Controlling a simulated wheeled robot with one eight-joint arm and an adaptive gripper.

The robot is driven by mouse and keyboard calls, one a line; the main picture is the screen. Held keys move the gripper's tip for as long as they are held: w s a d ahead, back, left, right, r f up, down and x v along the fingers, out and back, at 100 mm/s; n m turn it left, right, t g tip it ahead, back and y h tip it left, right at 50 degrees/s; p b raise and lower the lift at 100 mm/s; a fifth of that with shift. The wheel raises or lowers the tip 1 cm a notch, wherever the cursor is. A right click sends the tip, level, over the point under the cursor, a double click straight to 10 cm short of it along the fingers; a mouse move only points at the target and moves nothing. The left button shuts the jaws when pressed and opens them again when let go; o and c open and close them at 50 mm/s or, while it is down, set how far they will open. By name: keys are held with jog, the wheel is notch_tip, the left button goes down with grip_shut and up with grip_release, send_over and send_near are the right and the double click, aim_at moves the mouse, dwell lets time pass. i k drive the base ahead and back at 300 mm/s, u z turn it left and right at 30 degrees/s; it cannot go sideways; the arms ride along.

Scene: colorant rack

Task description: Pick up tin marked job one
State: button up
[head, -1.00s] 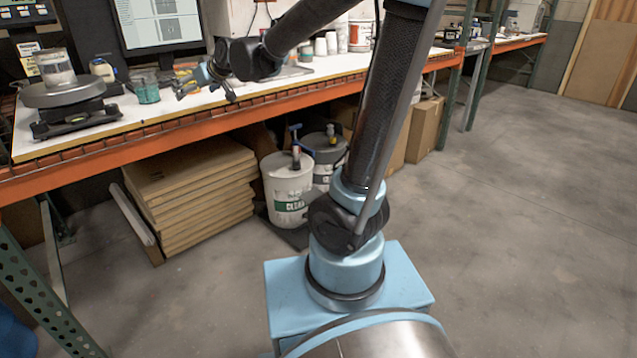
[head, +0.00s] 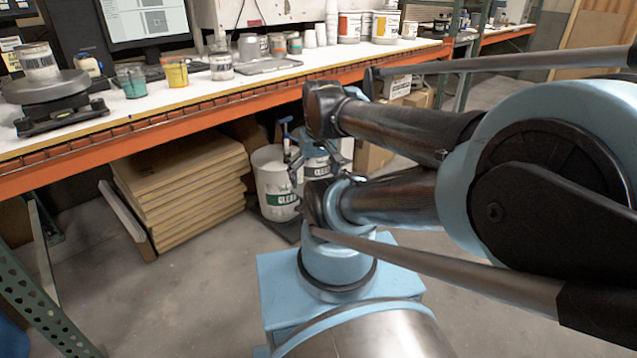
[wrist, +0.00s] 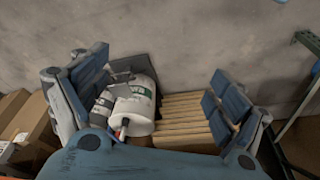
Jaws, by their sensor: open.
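No label reading job one is legible, so I cannot tell which tin carries it. In the head view, a white-labelled tin (head: 38,62) stands on the round scale at the left of the bench. Another small tin (head: 221,66) stands on the bench beside a yellow cup, and a plain grey tin (head: 249,48) stands behind it. My gripper, partly hidden by my arm in the head view, is low in front of the bench, well apart from these tins. In the wrist view my gripper (wrist: 160,98) is open and empty, its fingers spread wide.
The workbench (head: 150,125) has an orange front beam. It also bears a green cup (head: 131,81), a yellow cup (head: 174,71) and a grey tray (head: 270,65). Below stand stacked boards (head: 185,190) and white buckets (head: 272,180). Cardboard boxes (wrist: 35,118) show in the wrist view.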

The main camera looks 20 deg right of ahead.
aim_at(38, 64)
jog(key=u, duration=1.5)
jog(key=k, duration=0.65)
jog(key=z, duration=0.4)
jog(key=i, duration=1.4)
jog(key=u, duration=0.55)
